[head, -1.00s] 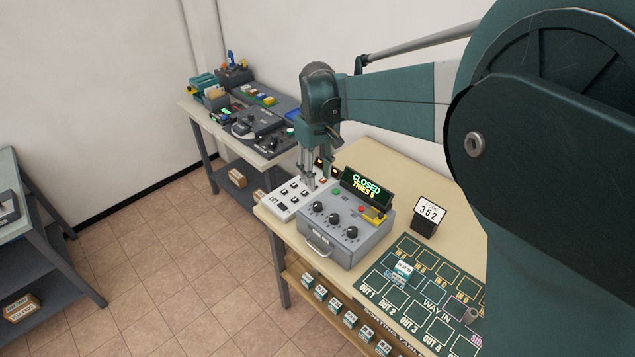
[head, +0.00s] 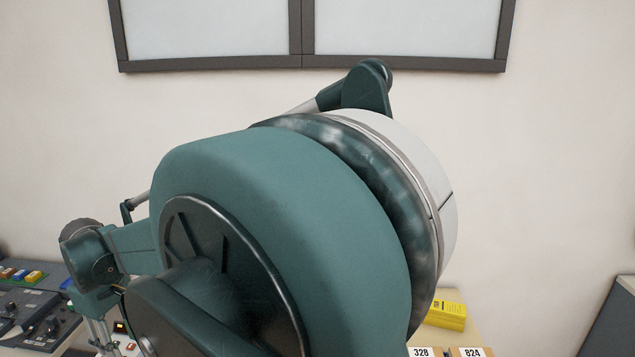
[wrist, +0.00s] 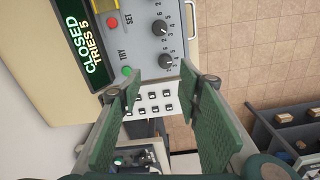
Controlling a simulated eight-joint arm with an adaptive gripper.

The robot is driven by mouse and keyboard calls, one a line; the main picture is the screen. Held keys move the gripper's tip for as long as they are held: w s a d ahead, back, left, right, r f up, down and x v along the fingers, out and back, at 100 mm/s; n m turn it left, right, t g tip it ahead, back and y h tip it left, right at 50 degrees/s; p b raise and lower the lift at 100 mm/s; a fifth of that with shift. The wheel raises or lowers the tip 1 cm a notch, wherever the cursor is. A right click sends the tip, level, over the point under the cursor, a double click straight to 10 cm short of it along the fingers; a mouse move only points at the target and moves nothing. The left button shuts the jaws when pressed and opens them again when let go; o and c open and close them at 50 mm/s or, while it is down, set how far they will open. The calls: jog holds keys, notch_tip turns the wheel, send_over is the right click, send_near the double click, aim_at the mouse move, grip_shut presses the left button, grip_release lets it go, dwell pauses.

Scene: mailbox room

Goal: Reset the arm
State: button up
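My gripper (wrist: 158,88) is open and empty in the wrist view, its two green finger pads well apart. It is over the white button panel (wrist: 153,108), whose small dark buttons show between the fingers. I cannot tell how high above the panel it is. In the head view my gripper (head: 103,338) is at the lower left, partly cut off by the bottom edge. My arm fills the middle of that view and hides much of the table.
In the wrist view, a grey dial box (wrist: 152,40) has a display (wrist: 82,40) reading CLOSED, TRIES 5. A side bench with controls (head: 30,305) is at left in the head view. A yellow block (head: 445,314) lies right of my arm. Open floor (wrist: 235,60) shows beyond the table.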

jog(key=w+d+r+m+t+y, duration=0.15)
jog(key=w+d+r, duration=0.25)
jog(key=d, duration=0.6)
jog(key=w+d+r+m+h, duration=0.15)
jog(key=w+d+r, duration=0.25)
jog(key=d, duration=0.6)
jog(key=d+r+m+t+y+b, duration=0.1)
jog(key=d+r+m, duration=0.1)
jog(key=d, duration=0.9)
jog(key=d+r+m, duration=0.1)
jog(key=d+m, duration=0.1)
jog(key=d, duration=0.8)
jog(key=s+d+f+m+t, duration=0.1)
jog(key=s+d, duration=0.4)
jog(key=d, duration=0.6)
jog(key=s+d+f+m+t+b, duration=0.1)
jog(key=s+d+m, duration=0.4)
jog(key=d, duration=0.6)
jog(key=s+d+f+m+t+h, duration=0.1)
jog(key=s+d+f, duration=0.3)
jog(key=d, duration=0.7)
jog(key=shift+s+f+m+t, duration=0.35)
jog(key=shift+s+m+t, duration=0.4)
jog(key=shift+s+m, duration=0.2)
